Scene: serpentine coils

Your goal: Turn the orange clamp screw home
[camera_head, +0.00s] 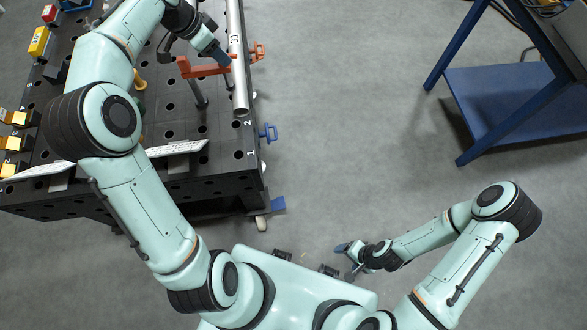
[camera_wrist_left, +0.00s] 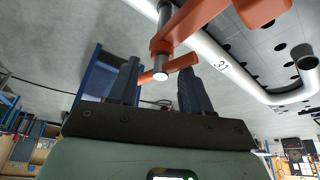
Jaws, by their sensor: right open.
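The orange clamp (camera_head: 205,71) stands on the dark perforated table and reaches towards a grey pipe. In the left wrist view, the orange clamp arm (camera_wrist_left: 190,20) carries a metal screw (camera_wrist_left: 160,66) with an orange crossbar handle (camera_wrist_left: 182,64). My left gripper (camera_head: 224,60) is beside the clamp and pipe. In the left wrist view, its dark fingers (camera_wrist_left: 158,82) stand apart on either side of the screw, close to the crossbar's ends. I cannot tell whether they touch it. My right gripper (camera_head: 347,258) is open and empty over the floor, away from the table.
The grey pipe (camera_head: 238,75) runs along the table's right side, marked with numbers. A blue clamp (camera_head: 268,133) sits on the right edge. Yellow blocks (camera_head: 14,118) line the left side. A blue-framed stand (camera_head: 515,105) is at upper right. Open floor lies between.

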